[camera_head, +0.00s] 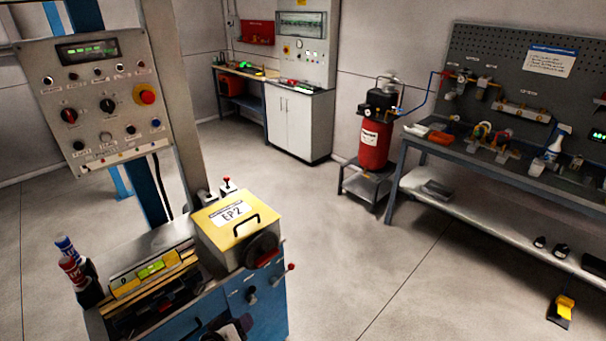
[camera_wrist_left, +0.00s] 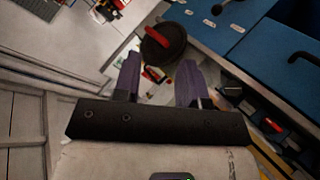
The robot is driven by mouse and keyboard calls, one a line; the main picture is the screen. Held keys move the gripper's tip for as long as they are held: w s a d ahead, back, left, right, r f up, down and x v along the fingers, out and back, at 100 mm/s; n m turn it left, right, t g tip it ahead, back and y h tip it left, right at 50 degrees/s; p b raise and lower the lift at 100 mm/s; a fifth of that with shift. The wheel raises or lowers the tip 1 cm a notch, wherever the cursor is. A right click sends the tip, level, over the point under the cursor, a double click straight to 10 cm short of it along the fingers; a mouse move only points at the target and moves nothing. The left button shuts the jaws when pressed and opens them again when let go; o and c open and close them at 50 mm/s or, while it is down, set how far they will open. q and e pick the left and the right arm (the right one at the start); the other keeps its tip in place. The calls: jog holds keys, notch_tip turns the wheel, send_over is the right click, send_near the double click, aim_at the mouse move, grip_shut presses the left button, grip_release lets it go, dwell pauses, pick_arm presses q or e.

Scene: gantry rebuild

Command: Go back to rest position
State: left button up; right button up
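In the left wrist view my left gripper (camera_wrist_left: 158,82) has its two purple fingers spread apart, with nothing held between them. A black round wheel (camera_wrist_left: 163,45) shows just beyond the fingertips, beside the machine's blue front (camera_wrist_left: 205,22). In the head view only a small dark and pale part, apparently of my left gripper (camera_head: 227,332), shows at the bottom edge, in front of the blue machine (camera_head: 265,307). My right gripper is in neither view.
The machine carries a yellow-topped EP2 box (camera_head: 238,212), a red-tipped lever (camera_head: 284,274) and bottles (camera_head: 70,262). A control panel (camera_head: 95,100) stands upper left. A workbench (camera_head: 480,163), a red compressor (camera_head: 376,145) and a yellow-black floor item (camera_head: 563,309) stand right. The middle floor is clear.

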pick_arm(q)
jog(key=s+a+r+m+g+y, duration=0.2)
jog(key=s+a, duration=0.1)
jog(key=s, duration=0.7)
jog(key=s+a+r+m+g+y, duration=0.2)
jog(key=s+y, duration=0.1)
jog(key=s, duration=0.7)
jog(key=s+f+m+g, duration=0.15)
jog(key=s+f, duration=0.25)
jog(key=s, duration=0.4)
jog(key=s+f+g, duration=0.2)
jog(key=s+f, duration=0.2)
jog(key=s, duration=0.4)
notch_tip(320, 180, up, 21)
jog(key=p, duration=2)
jog(key=shift+s+a+p, duration=0.25)
jog(key=shift+s+p, duration=0.05)
jog(key=shift+p, duration=0.1)
jog(key=shift+f, duration=0.1)
